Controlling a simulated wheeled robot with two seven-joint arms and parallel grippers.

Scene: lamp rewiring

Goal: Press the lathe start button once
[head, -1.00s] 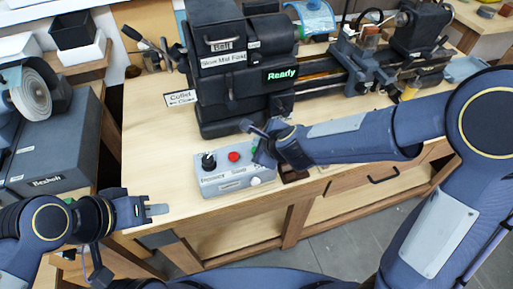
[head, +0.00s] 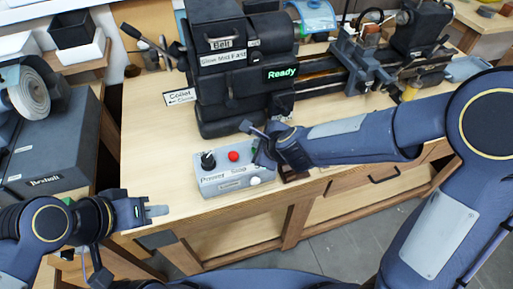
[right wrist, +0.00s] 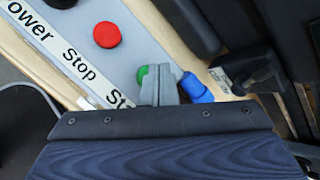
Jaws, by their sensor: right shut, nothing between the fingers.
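The grey control box (head: 212,186) stands near the front edge of the bench, with a black power knob (head: 208,160), a red stop button (head: 233,156) and a white button (head: 255,181). In the right wrist view, the green start button (right wrist: 142,76) shows beside the red stop button (right wrist: 107,34). My right gripper (right wrist: 162,72) is shut and empty. Its tips overlap the right side of the green button; I cannot tell if they touch it.
The lathe (head: 225,75) stands behind the box, its display (head: 282,73) reading "Ready". A collet sign (head: 180,98) is to its left. A blue object (right wrist: 194,88) lies close beside my right fingertips. A grinder (head: 30,92) stands at the left. Bench left of the box is clear.

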